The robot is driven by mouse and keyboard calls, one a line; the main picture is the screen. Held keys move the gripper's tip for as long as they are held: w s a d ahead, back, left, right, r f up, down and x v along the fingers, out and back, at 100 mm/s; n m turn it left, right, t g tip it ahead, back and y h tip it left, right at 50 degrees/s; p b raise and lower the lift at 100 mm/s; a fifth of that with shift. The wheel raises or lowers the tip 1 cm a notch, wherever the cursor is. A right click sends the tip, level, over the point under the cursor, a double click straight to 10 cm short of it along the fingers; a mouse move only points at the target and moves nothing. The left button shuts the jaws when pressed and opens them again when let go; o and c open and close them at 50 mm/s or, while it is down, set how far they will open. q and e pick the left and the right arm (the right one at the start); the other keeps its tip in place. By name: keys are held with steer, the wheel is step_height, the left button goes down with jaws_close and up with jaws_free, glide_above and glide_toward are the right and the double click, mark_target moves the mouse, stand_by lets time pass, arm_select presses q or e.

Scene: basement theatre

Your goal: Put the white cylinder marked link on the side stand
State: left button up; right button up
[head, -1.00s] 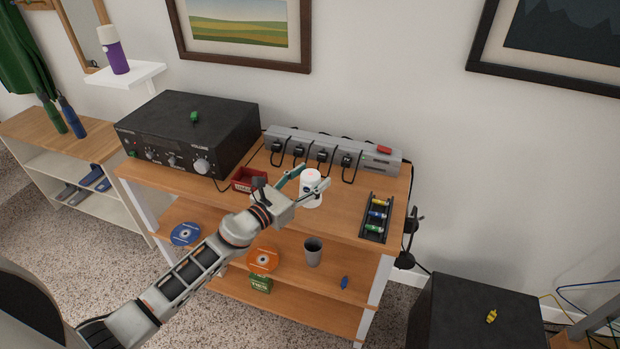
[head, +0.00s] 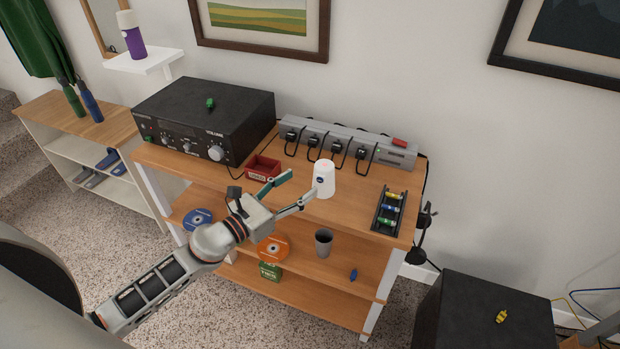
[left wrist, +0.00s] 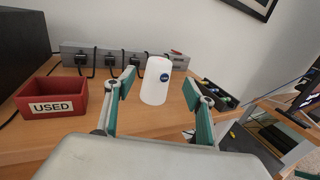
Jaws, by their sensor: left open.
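The white cylinder (head: 324,182) with a round blue label stands upright on the top board of the wooden rack, near its front edge. My left gripper (head: 301,184) is open and empty, just left of and in front of the cylinder. In the left wrist view the cylinder (left wrist: 156,82) appears between the two teal-padded fingers (left wrist: 158,92), seemingly at or beyond their tips. Contact cannot be told. I cannot tell which piece of furniture is the side stand; a black box-shaped unit (head: 470,312) stands on the floor at the right. My right gripper is not in view.
A red bin marked USED (head: 263,168), a grey power strip (head: 350,146) with plugs, a black battery rack (head: 377,222) and a black amplifier (head: 240,115) crowd the board. A grey cup (head: 323,242) sits below. A yellow item (head: 501,317) lies on the black unit.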

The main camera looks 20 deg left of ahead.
arm_select(q)
steer(key=s+d+f+m+g+y, duration=0.2)
steer(key=s+f+m, duration=0.9)
steer(key=m, duration=0.6)
steer(key=s+d+f+m+g+y, duration=0.1)
steer(key=s+f+m+g+y, duration=0.2)
steer(key=s+f+m, duration=0.9)
steer(key=m, duration=0.6)
steer(key=shift+s+d+g, duration=0.2)
steer(key=shift+d+g, duration=0.2)
